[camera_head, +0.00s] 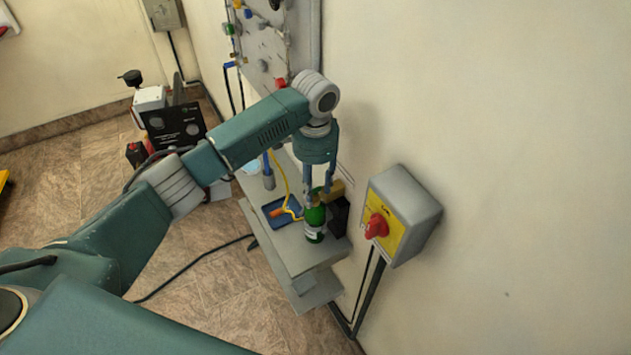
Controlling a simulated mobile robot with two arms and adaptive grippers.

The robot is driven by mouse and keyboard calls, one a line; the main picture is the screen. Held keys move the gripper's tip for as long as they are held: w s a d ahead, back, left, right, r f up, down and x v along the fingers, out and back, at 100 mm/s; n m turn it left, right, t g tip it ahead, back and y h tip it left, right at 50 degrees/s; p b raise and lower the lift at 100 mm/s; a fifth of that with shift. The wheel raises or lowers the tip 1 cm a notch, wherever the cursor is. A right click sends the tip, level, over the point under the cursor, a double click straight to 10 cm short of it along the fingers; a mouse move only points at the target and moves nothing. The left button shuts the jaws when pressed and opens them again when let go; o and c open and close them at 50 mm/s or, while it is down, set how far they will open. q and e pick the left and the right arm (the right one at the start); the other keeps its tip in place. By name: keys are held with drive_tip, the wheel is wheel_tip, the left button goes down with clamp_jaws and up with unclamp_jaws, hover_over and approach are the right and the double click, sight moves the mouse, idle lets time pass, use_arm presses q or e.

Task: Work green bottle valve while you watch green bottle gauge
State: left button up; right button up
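The green bottle (315,223) stands upright near the front end of a small grey shelf (290,250) by the wall. A brass-coloured fitting (335,189) shows at its top. My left gripper (318,190) points down at the bottle's top, its two fingers apart on either side of the neck and valve area. The fingers hide most of the valve, and I cannot tell whether they touch it. I cannot make out the gauge or its reading. My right gripper is not in view.
A grey-and-yellow switch box with a red knob (376,226) juts from the wall just right of the bottle. A blue tray (281,212) and a yellow hose (284,184) lie beside it. A panel with fittings (262,40) is behind.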

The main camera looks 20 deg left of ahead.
use_arm(q)
drive_tip(key=shift+f, duration=0.1)
clamp_jaws()
drive_tip(key=shift+n, duration=0.3)
drive_tip(key=shift+w+d+n, duration=0.1)
drive_tip(key=shift+w+n, duration=0.1)
drive_tip(key=shift+n, duration=2.4)
unclamp_jaws()
